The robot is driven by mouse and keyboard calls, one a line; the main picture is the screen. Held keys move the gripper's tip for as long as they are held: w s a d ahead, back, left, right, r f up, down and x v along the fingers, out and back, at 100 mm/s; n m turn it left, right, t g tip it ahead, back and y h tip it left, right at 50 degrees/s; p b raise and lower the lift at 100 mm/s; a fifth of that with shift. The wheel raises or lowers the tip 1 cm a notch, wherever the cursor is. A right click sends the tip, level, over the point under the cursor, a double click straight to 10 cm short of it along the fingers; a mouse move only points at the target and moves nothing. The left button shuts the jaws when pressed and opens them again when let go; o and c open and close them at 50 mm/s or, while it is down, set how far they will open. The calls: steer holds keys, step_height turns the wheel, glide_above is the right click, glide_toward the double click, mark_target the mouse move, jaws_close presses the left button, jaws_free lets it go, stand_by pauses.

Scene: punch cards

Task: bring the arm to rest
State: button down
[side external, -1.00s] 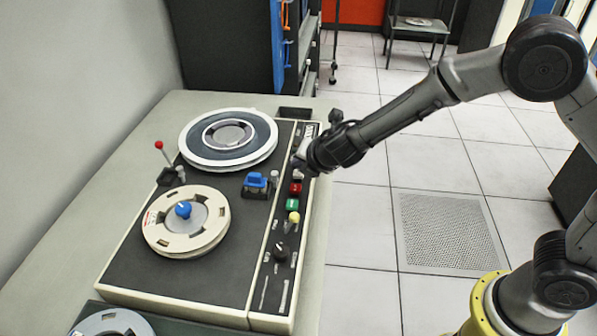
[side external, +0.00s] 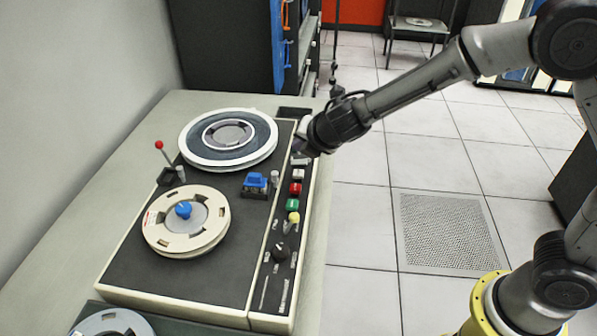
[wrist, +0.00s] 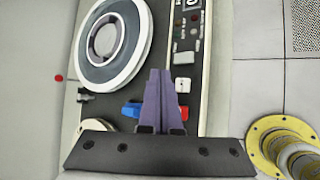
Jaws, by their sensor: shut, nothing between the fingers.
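My gripper (side external: 301,144) is at the upper end of the control strip of the tape deck (side external: 130,275), just above the row of buttons. Its fingers are shut and empty, seen close together in the wrist view (wrist: 160,73). In the side view the fingertips are partly hidden by the dark wrist. I cannot tell whether they touch the panel. The arm reaches in from the right, over the floor.
Below the gripper are white (side external: 298,174), red (side external: 295,188), green (side external: 292,205) and yellow (side external: 293,218) controls. A blue switch (side external: 255,181), a cream reel (side external: 160,235), a grey-and-white reel (side external: 205,159) and a red-tipped lever (side external: 159,145) stand left. Open floor lies right.

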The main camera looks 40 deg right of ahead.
steer(key=shift+d, duration=0.1)
steer(key=s+d+r+m+t+h, duration=0.1)
steer(key=d+r+m, duration=0.1)
steer(key=d+r, duration=0.3)
steer(key=s+d+r+m+t, duration=0.1)
steer(key=d+r+m, duration=0.15)
steer(key=r, duration=0.45)
steer(key=s+d+r+m+h, duration=0.2)
steer(key=s+d+r+m, duration=0.35)
steer(key=s+d, duration=0.2)
steer(key=s+d+m+g+y, duration=0.1)
steer(key=s+d+m+g, duration=0.15)
steer(key=s+m, duration=1)
steer(key=s+a+f+m+g+y, duration=0.1)
steer(key=s+a+f, duration=0.2)
steer(key=s, duration=0.3)
steer(key=s+a+f+m+g+y, duration=0.1)
steer(key=s+a+f+g+y, duration=0.1)
steer(key=s, duration=0.4)
step_height(320, 180, down, 3)
steer(key=shift+s+a+r+m, duration=0.15)
steer(key=shift+a+m, duration=0.2)
steer(key=shift+a, duration=0.25)
steer(key=c, duration=1.5)
jaws_free()
steer(key=shift+c, duration=0.2)
